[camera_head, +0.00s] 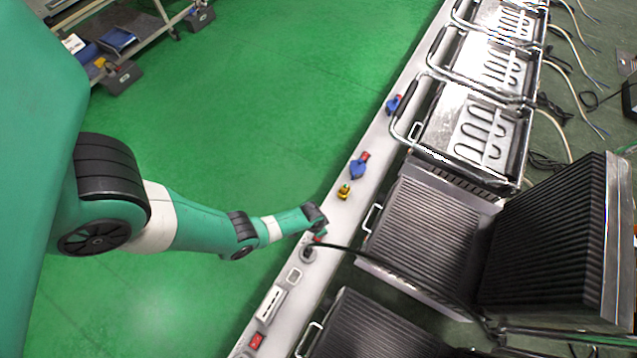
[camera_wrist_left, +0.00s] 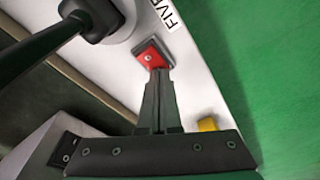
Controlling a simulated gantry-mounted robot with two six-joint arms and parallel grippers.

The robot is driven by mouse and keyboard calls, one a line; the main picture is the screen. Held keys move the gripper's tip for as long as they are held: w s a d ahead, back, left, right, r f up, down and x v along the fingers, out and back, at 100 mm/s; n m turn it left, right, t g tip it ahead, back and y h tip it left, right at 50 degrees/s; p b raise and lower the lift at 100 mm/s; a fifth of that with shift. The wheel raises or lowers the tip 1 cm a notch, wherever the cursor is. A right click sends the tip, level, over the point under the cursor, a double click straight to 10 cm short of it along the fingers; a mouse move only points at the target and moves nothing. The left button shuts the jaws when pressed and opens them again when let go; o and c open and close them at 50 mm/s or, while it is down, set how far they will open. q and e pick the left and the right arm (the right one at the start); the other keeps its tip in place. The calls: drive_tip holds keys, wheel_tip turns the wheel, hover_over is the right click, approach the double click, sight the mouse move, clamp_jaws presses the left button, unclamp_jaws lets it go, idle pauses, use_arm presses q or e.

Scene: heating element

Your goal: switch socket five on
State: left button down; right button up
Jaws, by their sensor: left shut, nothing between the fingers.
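In the left wrist view a red rocker switch (camera_wrist_left: 152,56) in a dark frame sits on the pale rail, beside a label (camera_wrist_left: 171,13) reading "FIVE", partly cut off. A black plug (camera_wrist_left: 92,16) with a thick cable sits beside the switch. My left gripper (camera_wrist_left: 160,74) is shut and empty, its fingertips at the near edge of the red switch and covering part of it. I cannot tell whether they touch. In the head view my left gripper (camera_head: 318,232) is low over the rail (camera_head: 332,212), just above the black plug (camera_head: 309,253). My right gripper is not in view.
Ribbed heating plates (camera_head: 425,235) and metal trays with heating coils (camera_head: 470,130) stand right of the rail. A yellow object (camera_head: 343,191) and blue plugs (camera_head: 358,168) sit farther up the rail. Another red switch (camera_head: 256,341) is lower down.

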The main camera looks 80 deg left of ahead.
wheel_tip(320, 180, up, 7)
drive_tip(key=p, duration=0.6)
drive_tip(key=shift+p, duration=0.3)
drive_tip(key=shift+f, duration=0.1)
